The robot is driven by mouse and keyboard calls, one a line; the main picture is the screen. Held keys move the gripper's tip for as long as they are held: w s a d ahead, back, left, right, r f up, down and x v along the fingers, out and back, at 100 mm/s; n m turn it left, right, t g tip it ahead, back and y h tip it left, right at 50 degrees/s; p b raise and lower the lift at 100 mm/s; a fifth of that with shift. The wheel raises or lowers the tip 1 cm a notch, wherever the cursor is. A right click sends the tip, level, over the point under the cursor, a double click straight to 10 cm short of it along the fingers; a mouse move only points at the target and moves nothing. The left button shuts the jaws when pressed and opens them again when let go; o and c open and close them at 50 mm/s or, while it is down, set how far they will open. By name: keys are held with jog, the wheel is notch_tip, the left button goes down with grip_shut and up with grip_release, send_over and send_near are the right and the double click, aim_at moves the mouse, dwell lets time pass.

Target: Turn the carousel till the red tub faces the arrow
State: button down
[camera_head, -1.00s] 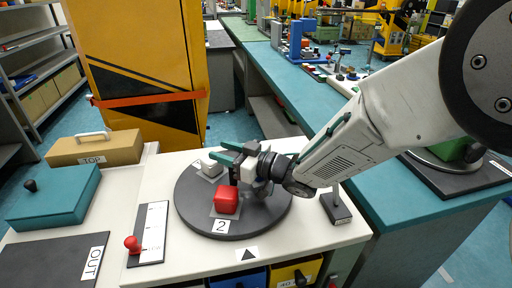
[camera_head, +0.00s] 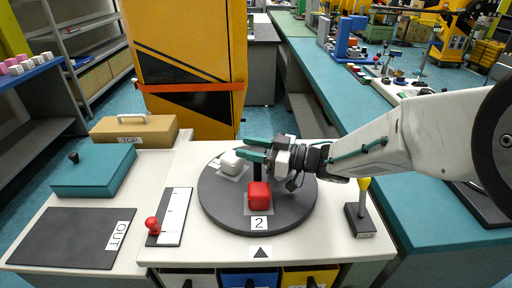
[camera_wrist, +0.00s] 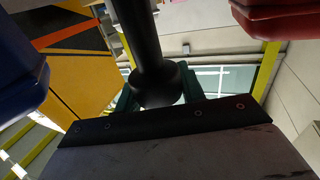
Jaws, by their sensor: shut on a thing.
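The carousel (camera_head: 221,205) is a dark grey disc on the white bench top. The red tub (camera_head: 259,196) sits at its near side, above a label "2" (camera_head: 259,223). The black arrow (camera_head: 261,252) is on the bench just in front; tub, label and arrow look lined up. A white tub (camera_head: 230,162) sits at the disc's back left. My gripper (camera_head: 256,150) is shut on a black post (camera_head: 257,170) rising from the disc. In the wrist view the post's rounded knob (camera_wrist: 156,85) is between the teal fingers, with a blue thing (camera_wrist: 18,62) left and a red one (camera_wrist: 275,18) upper right.
A slider plate with a red knob (camera_head: 152,226) lies left of the disc. A yellow-topped lever (camera_head: 364,205) stands right. A teal box (camera_head: 95,172), a "TOP" box (camera_head: 135,130) and an "OUT" pad (camera_head: 62,238) are further left. Drawers (camera_head: 249,278) are below the front edge.

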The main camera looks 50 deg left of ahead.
dwell(0.4)
jog(key=c, duration=0.9)
grip_release()
jog(key=shift+o, duration=0.2)
jog(key=r, duration=0.4)
jog(key=shift+s+d, duration=0.1)
jog(key=shift+d, duration=0.1)
jog(key=s+d+r, duration=0.1)
jog(key=s+d, duration=0.7)
jog(key=d, duration=0.5)
jog(key=shift+s, duration=0.25)
jog(key=shift+w, duration=0.1)
